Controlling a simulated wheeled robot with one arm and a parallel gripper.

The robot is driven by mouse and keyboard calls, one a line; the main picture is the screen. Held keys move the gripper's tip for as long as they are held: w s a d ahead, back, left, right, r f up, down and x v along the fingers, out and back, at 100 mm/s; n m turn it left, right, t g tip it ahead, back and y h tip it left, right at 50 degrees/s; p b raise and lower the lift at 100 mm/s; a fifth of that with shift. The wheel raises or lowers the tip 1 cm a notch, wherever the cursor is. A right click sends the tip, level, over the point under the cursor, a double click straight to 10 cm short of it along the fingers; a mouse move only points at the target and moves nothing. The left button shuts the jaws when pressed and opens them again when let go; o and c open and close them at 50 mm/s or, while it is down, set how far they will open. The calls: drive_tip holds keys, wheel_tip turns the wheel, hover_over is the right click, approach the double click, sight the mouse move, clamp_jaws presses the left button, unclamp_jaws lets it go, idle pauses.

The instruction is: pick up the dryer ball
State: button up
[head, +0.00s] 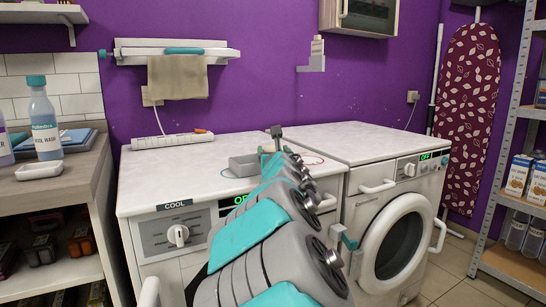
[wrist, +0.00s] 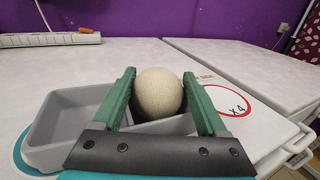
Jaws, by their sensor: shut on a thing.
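The dryer ball (wrist: 159,95) is a round, beige, felt-like ball in the wrist view. My gripper (wrist: 158,76) has its two green fingers on either side of the ball and is shut on it. The ball is at the right part of a grey divided tray (wrist: 66,125); I cannot tell whether it still touches the tray. In the head view my gripper (head: 277,145) is over the top of the left machine, beside the grey tray (head: 243,168). The ball is hidden there behind my arm.
The tray's left compartment is empty. A white power strip (head: 172,140) is at the back left of the machine top (head: 150,177). The right machine's top (head: 350,140) is clear. A wall-mounted rack (head: 180,52) holds a cloth.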

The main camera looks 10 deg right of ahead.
sight(273, 146)
drive_tip(key=c, duration=0.4)
drive_tip(key=shift+r, duration=0.1)
wheel_tip(273, 146, up, 11)
drive_tip(key=p, duration=0.3)
drive_tip(key=shift+r+p, duration=0.1)
drive_tip(key=shift+p, duration=0.25)
wheel_tip(273, 146, up, 3)
drive_tip(key=shift+f+p, duration=0.15)
drive_tip(key=shift+p, duration=1)
drive_tip(key=shift+r, duration=0.95)
